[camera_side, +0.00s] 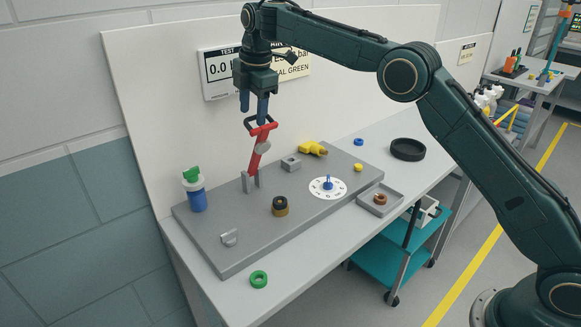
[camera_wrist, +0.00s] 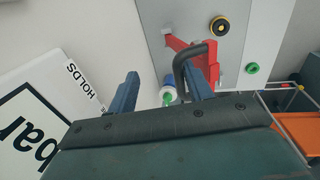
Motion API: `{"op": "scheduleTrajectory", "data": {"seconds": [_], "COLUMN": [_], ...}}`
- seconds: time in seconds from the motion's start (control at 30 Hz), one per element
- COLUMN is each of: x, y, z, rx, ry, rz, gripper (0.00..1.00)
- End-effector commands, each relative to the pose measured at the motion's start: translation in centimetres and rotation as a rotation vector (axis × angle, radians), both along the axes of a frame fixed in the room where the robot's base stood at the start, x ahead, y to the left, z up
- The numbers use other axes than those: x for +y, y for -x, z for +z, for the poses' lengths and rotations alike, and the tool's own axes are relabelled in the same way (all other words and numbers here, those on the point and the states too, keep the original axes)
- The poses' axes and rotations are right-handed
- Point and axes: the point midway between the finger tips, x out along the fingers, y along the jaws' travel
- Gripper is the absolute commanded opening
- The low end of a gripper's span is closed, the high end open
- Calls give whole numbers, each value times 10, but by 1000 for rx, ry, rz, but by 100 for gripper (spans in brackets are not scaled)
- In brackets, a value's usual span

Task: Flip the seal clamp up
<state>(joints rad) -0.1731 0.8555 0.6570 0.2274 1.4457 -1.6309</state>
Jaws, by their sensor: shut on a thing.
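The seal clamp (camera_side: 256,156) is a red lever with a dark loop handle at its top. It stands nearly upright, leaning a little right, on a grey bracket (camera_side: 250,183) on the grey plate. My gripper (camera_side: 255,108) points down at the handle from above and is shut on it. In the wrist view the red clamp (camera_wrist: 181,44) and its black handle (camera_wrist: 207,47) lie by the right finger of my gripper (camera_wrist: 161,69). The exact contact of the fingers on the handle is hard to see.
The plate (camera_side: 228,263) also bears a blue bottle with green top (camera_side: 197,198), a brass-and-black fitting (camera_side: 280,207), a white dial (camera_side: 335,193) and a yellow part (camera_side: 312,149). A gauge panel (camera_side: 217,84) hangs behind. A green ring (camera_side: 259,279) lies at the bench front.

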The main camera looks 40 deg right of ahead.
Motion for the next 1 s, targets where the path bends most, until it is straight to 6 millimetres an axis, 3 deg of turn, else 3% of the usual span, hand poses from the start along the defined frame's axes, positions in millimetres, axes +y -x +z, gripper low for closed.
{"op": "scheduleTrajectory", "data": {"seconds": [0.27, 1.0], "x": [-2, -1], "y": [2, 44], "z": [0, -8], "rx": [-19, -13], "ry": [1, 2], "rz": [-3, 0], "gripper": [33, 33]}}
